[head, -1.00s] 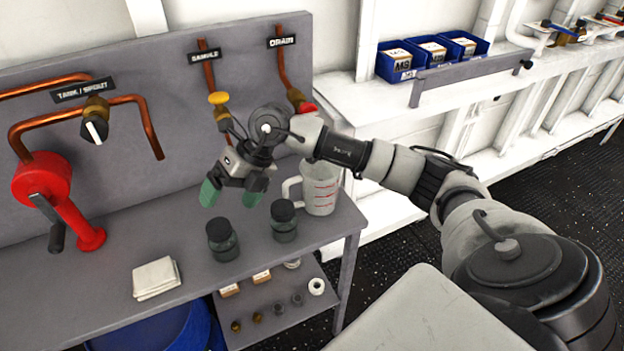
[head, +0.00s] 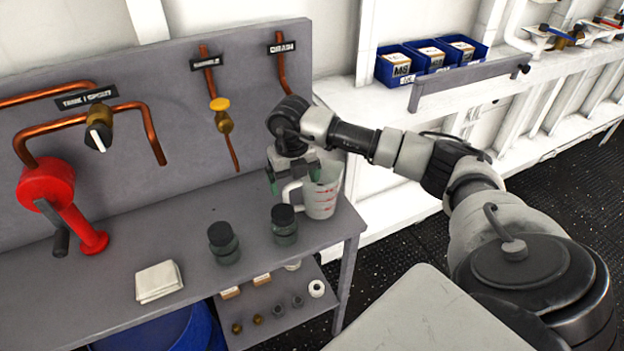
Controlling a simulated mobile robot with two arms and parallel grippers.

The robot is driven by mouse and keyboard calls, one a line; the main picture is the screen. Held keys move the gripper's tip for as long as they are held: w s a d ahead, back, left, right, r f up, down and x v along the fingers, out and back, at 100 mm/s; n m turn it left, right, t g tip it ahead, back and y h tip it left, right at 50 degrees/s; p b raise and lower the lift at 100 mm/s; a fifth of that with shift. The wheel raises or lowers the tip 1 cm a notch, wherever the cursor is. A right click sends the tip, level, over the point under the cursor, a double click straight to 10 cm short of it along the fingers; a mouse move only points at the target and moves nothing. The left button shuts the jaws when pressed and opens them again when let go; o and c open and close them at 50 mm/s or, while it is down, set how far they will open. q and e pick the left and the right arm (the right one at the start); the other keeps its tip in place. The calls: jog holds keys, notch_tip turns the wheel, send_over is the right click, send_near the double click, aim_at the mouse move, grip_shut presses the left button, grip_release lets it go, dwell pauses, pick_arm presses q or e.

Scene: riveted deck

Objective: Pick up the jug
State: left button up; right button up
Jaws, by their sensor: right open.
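The jug (head: 322,199) is a clear measuring jug with red marks, upright near the right end of the grey bench (head: 110,226). Its handle (head: 288,190) faces left. My right gripper (head: 294,178) is open and points down at the jug. Its green fingertips are spread, one left of the handle and the other over the jug's upper part. It covers part of the jug's rim, and I cannot tell whether it touches the jug. My left gripper is not in view.
Two dark-lidded jars (head: 284,225) (head: 223,243) stand left of and in front of the jug. A folded white cloth (head: 158,281) lies farther left.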

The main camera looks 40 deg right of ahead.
notch_tip(320, 180, down, 4)
jog(key=shift+w+r+p, duration=0.1)
jog(key=shift+r+p, duration=0.1)
jog(key=shift+p, duration=0.1)
jog(key=shift+r, duration=0.1)
jog(key=c, duration=1.3)
jog(key=shift+r+b, duration=0.3)
jog(key=shift+b, duration=0.15)
notch_tip(320, 180, up, 6)
jog(key=shift+f+b, duration=0.1)
jog(key=shift+b, duration=0.65)
jog(key=shift+s+r, duration=0.25)
jog(key=shift+s, duration=0.15)
jog(key=s+a+b, duration=0.1)
jog(key=s, duration=0.5)
jog(key=s+a+b, duration=0.2)
jog(key=s, duration=0.4)
jog(key=s+a+b, duration=0.1)
jog(key=s+b, duration=0.1)
jog(key=s, duration=0.4)
jog(key=shift+s+a, duration=0.25)
jog(key=shift+s, duration=0.05)
